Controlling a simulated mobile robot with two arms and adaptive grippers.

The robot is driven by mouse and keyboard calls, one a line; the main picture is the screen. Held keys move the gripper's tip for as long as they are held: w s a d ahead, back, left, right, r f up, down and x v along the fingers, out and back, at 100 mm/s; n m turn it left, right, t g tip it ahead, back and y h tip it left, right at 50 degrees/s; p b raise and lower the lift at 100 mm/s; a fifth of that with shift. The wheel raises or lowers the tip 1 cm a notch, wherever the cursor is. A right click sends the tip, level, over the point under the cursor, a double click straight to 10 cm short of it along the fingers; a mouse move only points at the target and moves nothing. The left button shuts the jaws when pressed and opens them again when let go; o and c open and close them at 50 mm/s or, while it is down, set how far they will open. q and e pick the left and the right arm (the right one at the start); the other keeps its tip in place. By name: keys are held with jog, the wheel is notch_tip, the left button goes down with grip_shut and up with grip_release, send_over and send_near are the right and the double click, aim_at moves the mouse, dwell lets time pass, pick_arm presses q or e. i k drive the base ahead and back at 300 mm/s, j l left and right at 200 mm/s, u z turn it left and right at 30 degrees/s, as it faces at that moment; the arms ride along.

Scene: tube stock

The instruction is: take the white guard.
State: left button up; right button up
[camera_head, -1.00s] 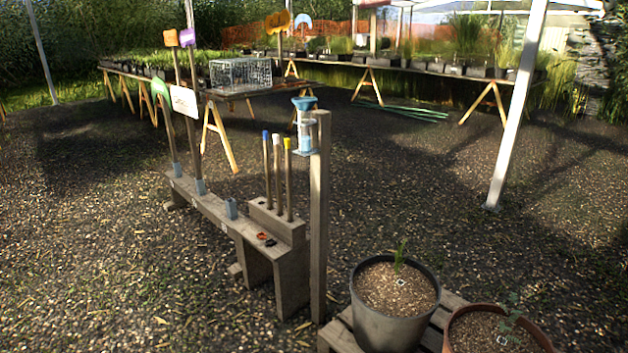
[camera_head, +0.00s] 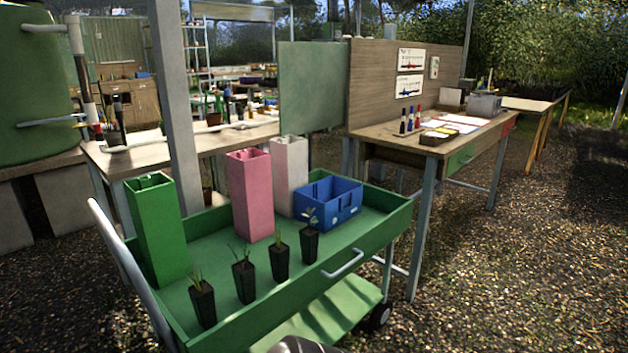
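The white guard (camera_head: 289,172) is a tall, square, hollow tube. It stands upright on the top tray of a green cart (camera_head: 345,277), at the tray's back. A pink guard (camera_head: 249,196) stands just left of it and a green guard (camera_head: 157,230) stands at the tray's left end. A blue crate (camera_head: 328,199) sits right of the white guard and covers part of its lower right side. Neither gripper can be made out; only a small dark rounded shape shows at the bottom edge, too cut off to identify.
Several black pots with seedlings (camera_head: 244,277) line the tray's front edge. A grey post (camera_head: 174,110) rises behind the cart. A wooden workbench (camera_head: 430,140) stands behind to the right, and a large green tank (camera_head: 37,85) at left. Open gravel lies at the lower right.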

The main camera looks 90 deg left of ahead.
aim_at(289, 153)
jog(key=k+u, duration=0.1)
jog(key=u, duration=2.8)
